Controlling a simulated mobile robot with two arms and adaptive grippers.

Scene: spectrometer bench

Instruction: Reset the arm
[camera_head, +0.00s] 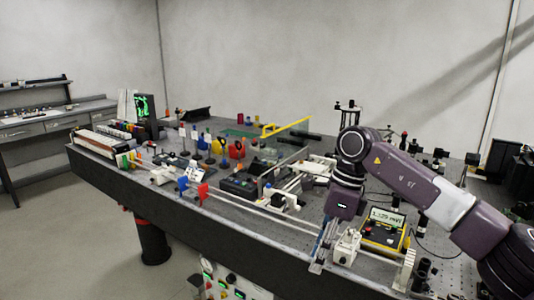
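My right arm comes in from the right over the bench, bent down at the wrist. Its gripper (322,252) points down at the near edge of the optical bench (235,222), beside a small white block-shaped device (346,246). The fingers are small and partly merge with the rail parts behind them, so I cannot tell whether they are open or shut, or whether they touch anything. My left gripper is not in view.
A yellow meter (382,236) with a lit display stands right of the gripper. A long rail (250,209) runs along the near side. Coloured filter holders (222,148) and a yellow bar (287,126) stand farther back. The floor at left is clear.

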